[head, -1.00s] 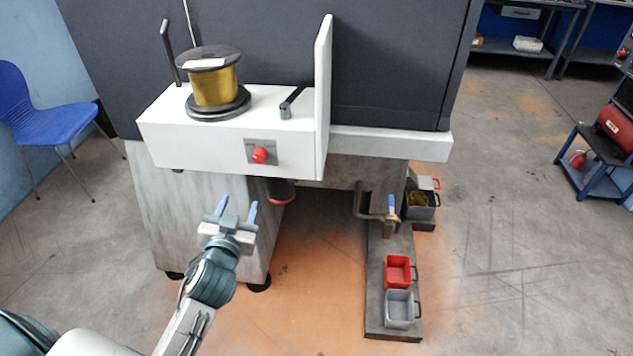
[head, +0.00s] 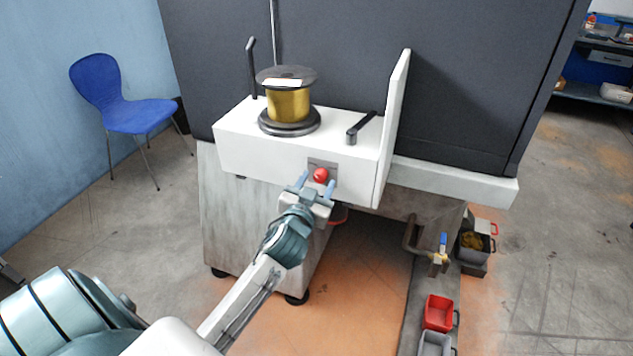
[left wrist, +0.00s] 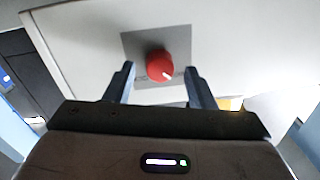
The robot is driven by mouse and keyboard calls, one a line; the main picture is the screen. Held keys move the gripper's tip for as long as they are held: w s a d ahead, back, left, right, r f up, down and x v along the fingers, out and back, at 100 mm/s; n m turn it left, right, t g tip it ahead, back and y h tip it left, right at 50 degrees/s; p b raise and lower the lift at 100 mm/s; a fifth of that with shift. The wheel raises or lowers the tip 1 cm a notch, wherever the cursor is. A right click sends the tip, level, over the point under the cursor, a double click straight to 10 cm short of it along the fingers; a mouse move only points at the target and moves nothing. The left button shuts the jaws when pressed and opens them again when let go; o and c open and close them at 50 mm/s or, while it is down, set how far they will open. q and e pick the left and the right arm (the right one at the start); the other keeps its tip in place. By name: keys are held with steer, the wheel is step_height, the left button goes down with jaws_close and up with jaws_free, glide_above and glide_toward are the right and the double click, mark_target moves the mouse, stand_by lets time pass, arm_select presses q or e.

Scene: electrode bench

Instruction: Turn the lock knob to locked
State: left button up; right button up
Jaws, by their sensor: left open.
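The red lock knob (head: 321,175) sits on a small grey plate on the front of the white housing (head: 255,150). My left gripper (head: 317,184) is open, with its two blue-grey fingers just in front of and below the knob in the head view. In the left wrist view the knob (left wrist: 159,65) appears between and slightly beyond the open fingertips (left wrist: 158,68), with no visible contact. A white mark on the knob points to the lower right. The plate's lettering is too small to read. My right gripper is not in view.
A gold wire spool (head: 288,103) stands on the housing, with a black lever handle (head: 361,127) to its right. An upright white panel (head: 393,130) edges the housing's right side. A red bin (head: 439,312) and a grey bin (head: 436,344) sit low at right.

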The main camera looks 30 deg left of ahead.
arm_select(q)
steer(key=c, duration=1)
